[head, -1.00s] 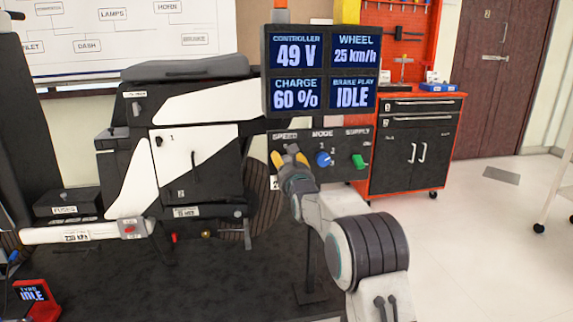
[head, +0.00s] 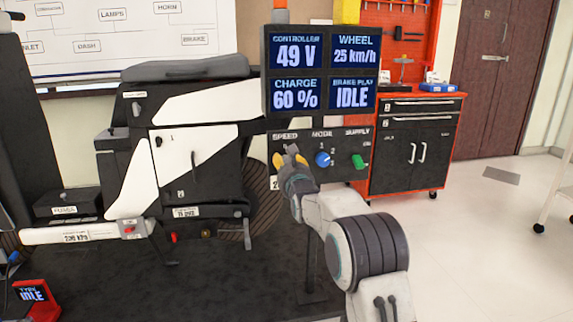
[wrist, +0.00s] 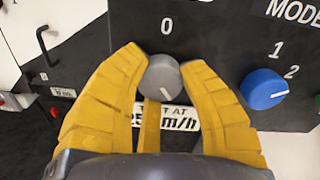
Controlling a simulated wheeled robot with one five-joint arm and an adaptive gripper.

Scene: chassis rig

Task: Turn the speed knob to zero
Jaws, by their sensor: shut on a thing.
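The speed knob (wrist: 163,78) is a round grey knob on a black panel in the wrist view. A "0" is printed above it. Its white pointer mark shows at its lower edge, turned down and slightly right, away from the "0". My gripper (wrist: 165,70) has its yellow fingers closed around the knob from both sides. In the head view my gripper (head: 290,160) covers the knob under the "SPEED" label. The display (head: 320,70) reads 49 V, wheel 25 km/h, charge 60 % and brake play IDLE.
Right of the speed knob are the blue mode knob (wrist: 264,89), close to my right finger, and the green supply knob (head: 358,161). A white label (wrist: 165,117) lies under my fingers, partly hidden. A black and white scooter body (head: 190,150) stands left of the panel.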

